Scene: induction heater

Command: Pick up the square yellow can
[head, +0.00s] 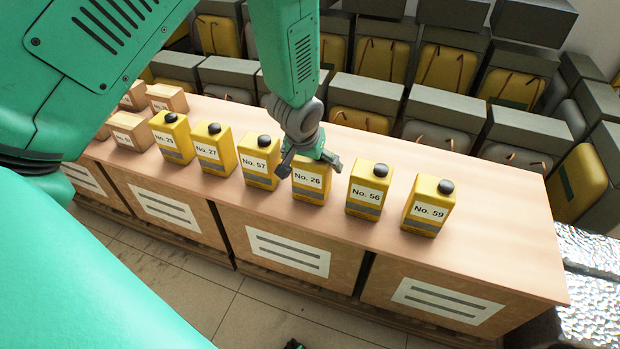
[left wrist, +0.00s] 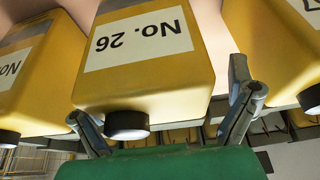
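Several square yellow cans with black caps stand upright in a row on the wooden crates. My left gripper (head: 311,162) comes down from above at the can labelled No. 26 (head: 310,189) and hides its cap in the head view. In the left wrist view, can No. 26 (left wrist: 150,65) fills the middle, with its black cap (left wrist: 127,125) between the spread fingers of the left gripper (left wrist: 165,118). The fingers are open, one on each side of the can's top; I cannot tell whether they touch it. A small dark piece at the bottom edge of the head view may be my right gripper (head: 293,344).
Cans No. 57 (head: 258,163) and No. 56 (head: 368,191) stand close on either side, with No. 59 (head: 428,208) farther right. Small brown boxes (head: 166,98) sit at the left. Stacked yellow and grey cases fill the back. The crate top (head: 505,230) is clear at the right.

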